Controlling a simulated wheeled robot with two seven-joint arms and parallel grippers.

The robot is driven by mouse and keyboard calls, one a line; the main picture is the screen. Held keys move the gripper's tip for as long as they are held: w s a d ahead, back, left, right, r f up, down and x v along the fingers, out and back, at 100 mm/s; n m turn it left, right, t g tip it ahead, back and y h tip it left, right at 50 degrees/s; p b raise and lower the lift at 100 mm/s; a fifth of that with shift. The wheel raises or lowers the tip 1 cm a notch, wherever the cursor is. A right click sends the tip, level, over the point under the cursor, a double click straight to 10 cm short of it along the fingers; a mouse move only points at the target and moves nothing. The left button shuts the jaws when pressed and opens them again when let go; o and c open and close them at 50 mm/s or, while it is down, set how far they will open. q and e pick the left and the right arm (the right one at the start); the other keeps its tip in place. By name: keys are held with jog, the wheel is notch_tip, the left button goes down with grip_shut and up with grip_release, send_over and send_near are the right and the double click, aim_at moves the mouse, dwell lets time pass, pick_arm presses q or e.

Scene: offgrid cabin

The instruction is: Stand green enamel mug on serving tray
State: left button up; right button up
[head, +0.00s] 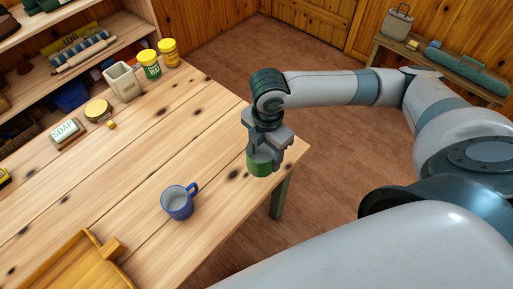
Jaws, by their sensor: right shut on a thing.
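My right gripper (264,148) is shut on the green enamel mug (260,166), near the table's right corner. The gripper hides the mug's upper part, and I cannot tell whether the mug touches the table. The wooden serving tray (62,262) lies at the lower left, cut off by the picture's edge, and what shows of its floor is bare. A wooden handle sticks up at its right side. My left gripper is not in view.
A blue mug (177,203) stands on the table (150,150) between the tray and the green mug. Soap (65,132), a round tin (98,109), a cream pot (123,82) and two yellow-lidded jars (149,64) stand along the back. The table's middle is clear.

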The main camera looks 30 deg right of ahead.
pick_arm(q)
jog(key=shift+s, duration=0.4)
pick_arm(e)
jog(key=shift+w+r+m, duration=0.1)
jog(key=shift+r+m, duration=0.3)
jog(key=shift+r, duration=0.1)
pick_arm(q)
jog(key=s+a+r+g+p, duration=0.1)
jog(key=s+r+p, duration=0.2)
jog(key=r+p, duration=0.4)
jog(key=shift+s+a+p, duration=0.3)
jog(key=shift+p, duration=0.1)
pick_arm(e)
jog(key=w+a+r+m, duration=0.2)
jog(key=w+r+m, duration=0.1)
jog(key=r+m, duration=1.6)
jog(key=shift+w+a+r+m, duration=0.15)
jog(key=shift+w+a+m, duration=0.05)
jog(key=shift+m, duration=0.5)
